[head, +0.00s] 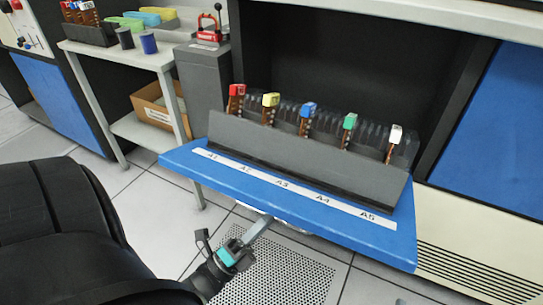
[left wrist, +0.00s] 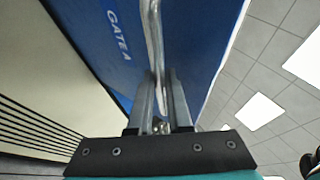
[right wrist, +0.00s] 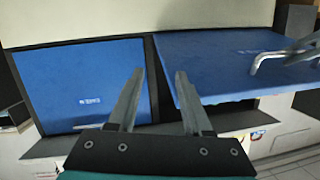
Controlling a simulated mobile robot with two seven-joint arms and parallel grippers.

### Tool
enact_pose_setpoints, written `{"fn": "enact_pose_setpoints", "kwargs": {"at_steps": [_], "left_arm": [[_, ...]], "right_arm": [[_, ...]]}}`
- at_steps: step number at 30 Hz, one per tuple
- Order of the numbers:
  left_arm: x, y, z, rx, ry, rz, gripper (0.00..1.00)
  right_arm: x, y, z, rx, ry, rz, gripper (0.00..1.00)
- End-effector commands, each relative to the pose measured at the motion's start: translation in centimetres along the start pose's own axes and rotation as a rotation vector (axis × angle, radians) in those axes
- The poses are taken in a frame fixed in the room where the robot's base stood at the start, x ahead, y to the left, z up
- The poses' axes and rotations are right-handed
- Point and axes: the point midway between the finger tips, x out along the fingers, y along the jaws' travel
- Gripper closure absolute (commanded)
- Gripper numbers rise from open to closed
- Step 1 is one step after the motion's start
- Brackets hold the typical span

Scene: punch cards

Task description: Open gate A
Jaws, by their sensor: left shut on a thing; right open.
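Gate A (head: 180,160) is a blue panel folded down to about level in the head view, with a strip labelled A1 to A5 along its top. Its outer face, lettered GATE A, fills much of the left wrist view (left wrist: 120,60). A metal bar handle (left wrist: 155,40) sits on that face. My left gripper (head: 262,222) is below the panel's front edge, shut on the handle; its fingers flank the bar in the left wrist view (left wrist: 158,85). My right gripper (right wrist: 158,78) is open and empty, in front of another blue gate (right wrist: 75,85) and beside gate A (right wrist: 220,70).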

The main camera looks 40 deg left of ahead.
Motion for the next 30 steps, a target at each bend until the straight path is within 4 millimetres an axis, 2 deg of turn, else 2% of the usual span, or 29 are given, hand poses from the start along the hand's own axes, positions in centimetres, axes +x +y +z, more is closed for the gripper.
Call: {"fn": "enact_pose_setpoints", "kwargs": {"at_steps": [1,15,30], "left_arm": [[-0.1,0.9,0.1,0.002,-0.006,0.007,1.00],[-2.7,4.5,-0.9,0.003,-0.008,0.004,1.00],[-3.7,6.1,-1.3,0.006,-0.009,-0.002,1.00]], "right_arm": [[-0.1,-0.2,0.1,0.005,0.020,-0.005,0.50],[-0.6,-1.1,-0.7,0.032,0.142,-0.026,0.50],[-0.8,-1.2,-0.9,0.039,0.173,-0.029,0.50]]}}
